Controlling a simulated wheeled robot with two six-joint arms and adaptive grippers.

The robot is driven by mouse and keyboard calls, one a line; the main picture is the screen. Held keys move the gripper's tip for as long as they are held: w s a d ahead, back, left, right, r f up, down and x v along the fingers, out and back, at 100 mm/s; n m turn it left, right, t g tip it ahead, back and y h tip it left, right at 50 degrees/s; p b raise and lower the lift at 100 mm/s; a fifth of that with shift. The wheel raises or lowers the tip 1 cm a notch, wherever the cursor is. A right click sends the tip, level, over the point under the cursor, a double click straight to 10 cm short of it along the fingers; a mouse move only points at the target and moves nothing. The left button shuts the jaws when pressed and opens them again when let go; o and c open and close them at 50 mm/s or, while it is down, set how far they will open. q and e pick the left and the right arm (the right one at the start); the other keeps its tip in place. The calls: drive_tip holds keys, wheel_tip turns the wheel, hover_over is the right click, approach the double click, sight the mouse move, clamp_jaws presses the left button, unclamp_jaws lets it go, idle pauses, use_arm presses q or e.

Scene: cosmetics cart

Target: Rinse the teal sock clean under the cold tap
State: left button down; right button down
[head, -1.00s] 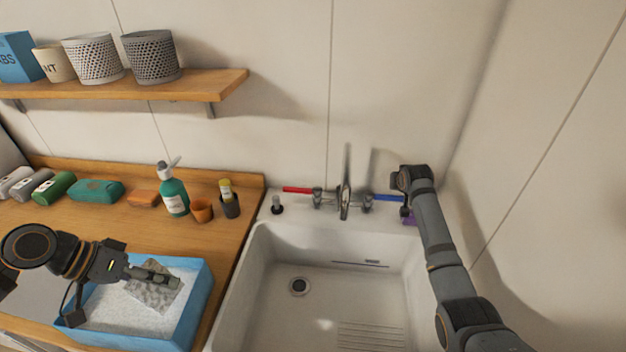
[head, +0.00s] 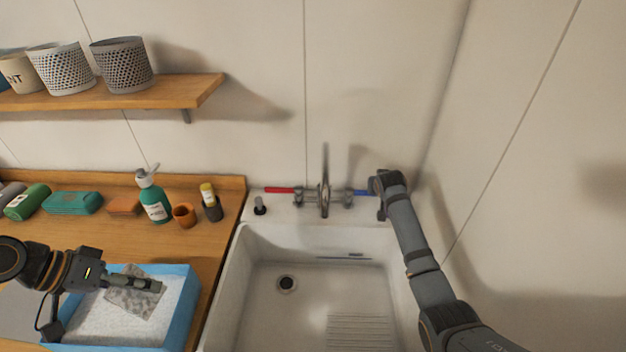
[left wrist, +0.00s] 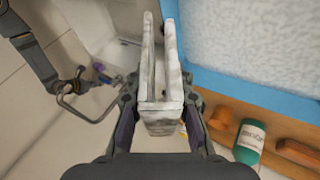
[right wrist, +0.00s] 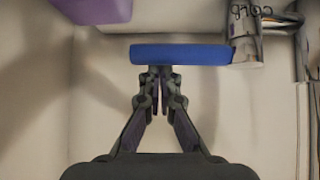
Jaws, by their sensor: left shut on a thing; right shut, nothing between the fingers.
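The left wrist view shows mottled white along the fingers (left wrist: 160,75). My right gripper (right wrist: 158,75) is shut and empty, its tips at the blue tap handle (right wrist: 180,54); I cannot tell whether they touch. The blue handle (head: 362,192) sits right of the tap spout (head: 324,195). No water stream is visible.
The white sink (head: 235,290) below the tap is empty, with a drain (head: 287,284). A red handle (head: 280,190) is on the left. A purple object (right wrist: 90,10) is near my right gripper.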

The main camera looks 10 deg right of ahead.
use_arm(q)
drive_tip(key=shift+r, duration=0.2)
use_arm(e)
drive_tip(key=shift+s+a, duration=0.1)
use_arm(q)
drive_tip(key=shift+r+p, duration=0.45)
drive_tip(key=shift+p, duration=0.15)
use_arm(e)
drive_tip(key=shift+s+a+m+h, duration=0.15)
drive_tip(key=shift+s+m+h, duration=0.3)
drive_tip(key=shift+m, duration=0.25)
use_arm(q)
drive_tip(key=shift+r+p, duration=0.3)
use_arm(e)
drive_tip(key=m+h, duration=0.1)
drive_tip(key=s+a+m+g+h, duration=0.1)
drive_tip(key=shift+s+m+g, duration=0.25)
drive_tip(key=shift+m+g, duration=0.05)
use_arm(q)
drive_tip(key=shift+r+p, duration=0.3)
use_arm(e)
drive_tip(key=shift+s+a, duration=0.2)
drive_tip(key=shift+s, duration=0.25)
